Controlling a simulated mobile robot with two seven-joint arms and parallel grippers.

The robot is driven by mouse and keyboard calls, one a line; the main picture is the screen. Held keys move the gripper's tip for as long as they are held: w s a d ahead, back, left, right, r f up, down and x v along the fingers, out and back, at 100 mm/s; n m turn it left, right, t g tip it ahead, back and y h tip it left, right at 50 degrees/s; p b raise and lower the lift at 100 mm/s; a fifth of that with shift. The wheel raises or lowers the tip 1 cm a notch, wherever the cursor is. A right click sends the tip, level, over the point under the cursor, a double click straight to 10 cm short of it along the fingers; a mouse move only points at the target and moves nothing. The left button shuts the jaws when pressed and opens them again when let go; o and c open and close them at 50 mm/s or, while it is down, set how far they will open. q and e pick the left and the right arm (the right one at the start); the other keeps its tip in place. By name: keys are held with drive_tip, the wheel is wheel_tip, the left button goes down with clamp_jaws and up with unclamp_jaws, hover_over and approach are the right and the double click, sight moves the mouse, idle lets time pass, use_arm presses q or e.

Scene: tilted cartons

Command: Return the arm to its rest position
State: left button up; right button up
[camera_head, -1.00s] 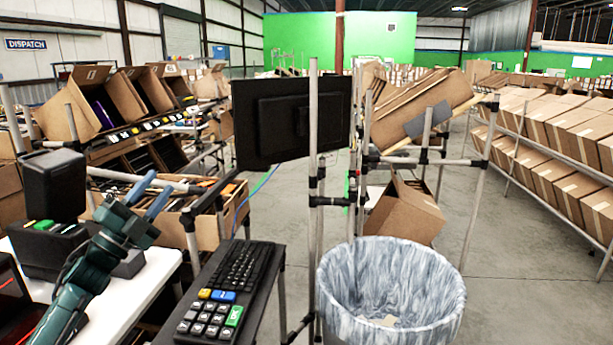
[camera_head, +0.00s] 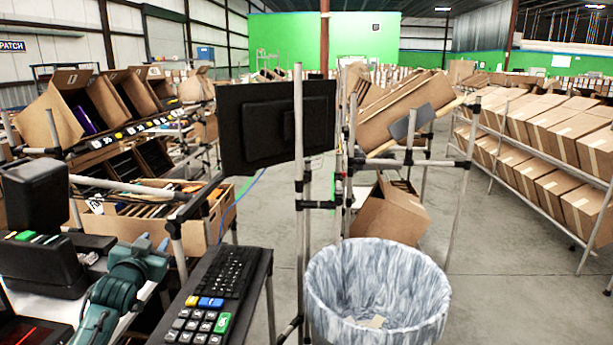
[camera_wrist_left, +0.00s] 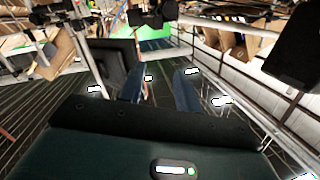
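My left gripper (camera_head: 153,243) is at the lower left of the head view, at the end of my teal arm, between the white table and the keyboard stand. Its fingers are foreshortened there. In the left wrist view, the two blue fingers of the left gripper (camera_wrist_left: 160,90) stand apart with nothing between them, so it is open and empty. My right gripper is in neither view.
A black device (camera_head: 38,197) stands at left. A lined bin (camera_head: 378,285) is at front right. Tilted cartons (camera_head: 65,110) lie behind. The right aisle floor is clear.

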use_arm(q)
drive_tip(key=shift+m+g+h, duration=0.5)
drive_tip(key=shift+g+h, duration=0.3)
drive_tip(key=shift+h, duration=0.1)
drive_tip(key=s+d+f, duration=0.2)
drive_tip(key=f, duration=0.1)
drive_tip(key=s+d+f, duration=0.2)
drive_tip(key=f, duration=0.2)
drive_tip(key=s+d+f, duration=0.2)
drive_tip(key=s+f, duration=0.1)
drive_tip(key=f, duration=0.1)
drive_tip(key=shift+s+d+f, duration=0.1)
drive_tip(key=shift+d, duration=0.05)
drive_tip(key=s+d+f+g+h, duration=0.1)
drive_tip(key=s+d+f, duration=0.3)
drive_tip(key=s, duration=0.6)
drive_tip(key=s+d+f+g+h, duration=0.1)
drive_tip(key=s+d+f, duration=0.4)
drive_tip(key=s, duration=0.6)
drive_tip(key=s+d+f+g+h, duration=0.1)
drive_tip(key=s+d+f, duration=0.4)
drive_tip(key=s, duration=0.6)
drive_tip(key=shift+d+n+g, duration=0.3)
drive_tip(key=shift+d+g, duration=0.05)
drive_tip(key=shift+g, duration=0.55)
drive_tip(key=shift+a, duration=0.1)
